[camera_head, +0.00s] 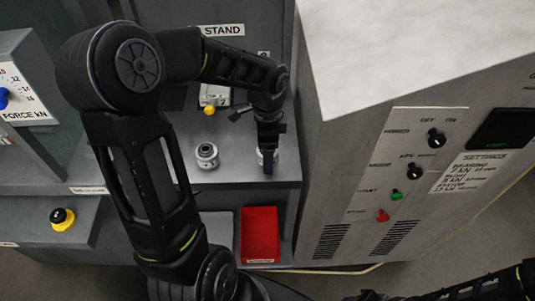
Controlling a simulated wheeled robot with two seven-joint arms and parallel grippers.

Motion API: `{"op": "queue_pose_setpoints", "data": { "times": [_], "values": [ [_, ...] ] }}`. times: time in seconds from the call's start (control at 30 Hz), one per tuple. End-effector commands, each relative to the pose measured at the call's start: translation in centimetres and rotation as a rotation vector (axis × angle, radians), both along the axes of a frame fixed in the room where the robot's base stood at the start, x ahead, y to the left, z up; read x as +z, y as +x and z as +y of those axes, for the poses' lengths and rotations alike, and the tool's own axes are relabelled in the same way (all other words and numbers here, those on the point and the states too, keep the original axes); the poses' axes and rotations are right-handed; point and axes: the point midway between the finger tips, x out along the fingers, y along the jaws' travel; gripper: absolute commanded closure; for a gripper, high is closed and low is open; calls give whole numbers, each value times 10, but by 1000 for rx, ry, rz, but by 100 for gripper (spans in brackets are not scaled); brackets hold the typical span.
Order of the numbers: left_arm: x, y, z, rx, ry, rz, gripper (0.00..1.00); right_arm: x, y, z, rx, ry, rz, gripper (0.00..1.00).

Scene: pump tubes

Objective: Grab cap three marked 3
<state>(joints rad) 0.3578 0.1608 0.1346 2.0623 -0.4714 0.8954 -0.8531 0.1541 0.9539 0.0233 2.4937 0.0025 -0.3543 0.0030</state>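A pale round metal part (206,155) with a dark centre stands on the grey shelf of the stand. A second pale cylindrical part (262,157) stands to its right, mostly hidden behind my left gripper (268,152). The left gripper points down at this second part, with its dark fingers in front of or around it. I cannot tell whether the fingers are open or closed on it. No number 3 is readable on either part. My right arm enters at the bottom right, and its gripper end (372,296) is small and cut by the lower edge.
A small fixture with a yellow knob (209,110) stands behind the parts. A red bin (260,235) sits below the shelf (235,174). A grey control cabinet (340,170) rises close on the right. A yellow-based black button (62,218) is at the left.

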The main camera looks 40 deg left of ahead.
Motion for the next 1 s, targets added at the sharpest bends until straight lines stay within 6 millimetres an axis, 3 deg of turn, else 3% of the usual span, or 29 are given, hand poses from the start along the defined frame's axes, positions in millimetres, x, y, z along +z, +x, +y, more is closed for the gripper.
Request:
{"op": "queue_pose_setpoints", "data": {
  "times": [0.17,1.0],
  "values": [
    [0,0,0,0,0,0,26,0,0,0,0,0,0,64],
    [0,0,0,0,0,0,94,0,0,0,0,0,0,64]
  ]
}}
